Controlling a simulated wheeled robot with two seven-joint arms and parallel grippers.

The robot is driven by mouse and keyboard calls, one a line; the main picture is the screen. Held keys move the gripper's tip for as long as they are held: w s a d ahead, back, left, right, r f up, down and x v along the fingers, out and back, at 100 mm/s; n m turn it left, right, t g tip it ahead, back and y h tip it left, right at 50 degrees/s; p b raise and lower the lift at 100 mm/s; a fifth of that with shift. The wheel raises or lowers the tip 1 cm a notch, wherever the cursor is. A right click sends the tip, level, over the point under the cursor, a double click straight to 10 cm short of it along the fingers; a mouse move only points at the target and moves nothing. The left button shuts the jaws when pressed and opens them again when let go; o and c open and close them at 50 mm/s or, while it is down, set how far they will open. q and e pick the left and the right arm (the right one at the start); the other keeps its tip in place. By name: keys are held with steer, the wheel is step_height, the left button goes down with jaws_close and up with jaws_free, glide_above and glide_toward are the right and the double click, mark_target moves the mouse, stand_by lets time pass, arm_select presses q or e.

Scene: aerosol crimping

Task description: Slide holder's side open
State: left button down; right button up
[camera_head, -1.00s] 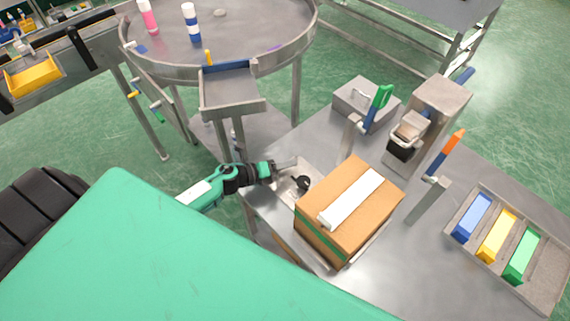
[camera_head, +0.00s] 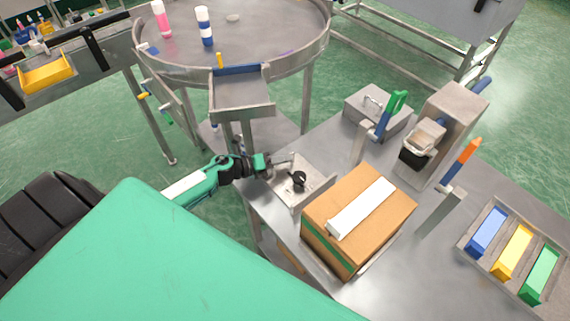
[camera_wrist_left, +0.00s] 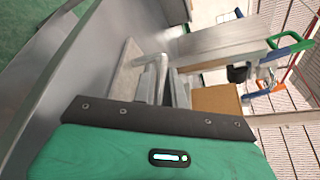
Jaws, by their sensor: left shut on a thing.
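The holder is a grey metal fixture on the table, and its side part (camera_head: 284,186) is a flat plate with a black round knob (camera_head: 299,179). An upright metal wall (camera_head: 315,192) stands between this plate and the cardboard box. My left gripper (camera_head: 281,163) is at the plate's far left edge and is shut on the holder's side handle; the fingertips are small and partly hidden in the head view. In the left wrist view a bent metal handle (camera_wrist_left: 158,76) shows just beyond the gripper's dark edge. My right gripper is not in view.
A taped cardboard box (camera_head: 358,222) sits right beside the holder. A machine with a blue lever (camera_head: 441,125), green and orange handles, and a tray of coloured blocks (camera_head: 513,250) stand farther right. A round table (camera_head: 240,35) with a chute stands behind.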

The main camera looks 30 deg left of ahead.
arm_select(q)
steer(key=shift+a, duration=0.15)
steer(key=c, duration=1.5)
jaws_free()
steer(key=shift+s+a, duration=0.25)
steer(key=shift+s, duration=0.05)
steer(key=b+v, duration=0.3)
steer(key=v, duration=0.9)
steer(key=shift+s+a+r, duration=0.15)
steer(key=shift+s+a, duration=0.05)
steer(key=shift+s, duration=0.2)
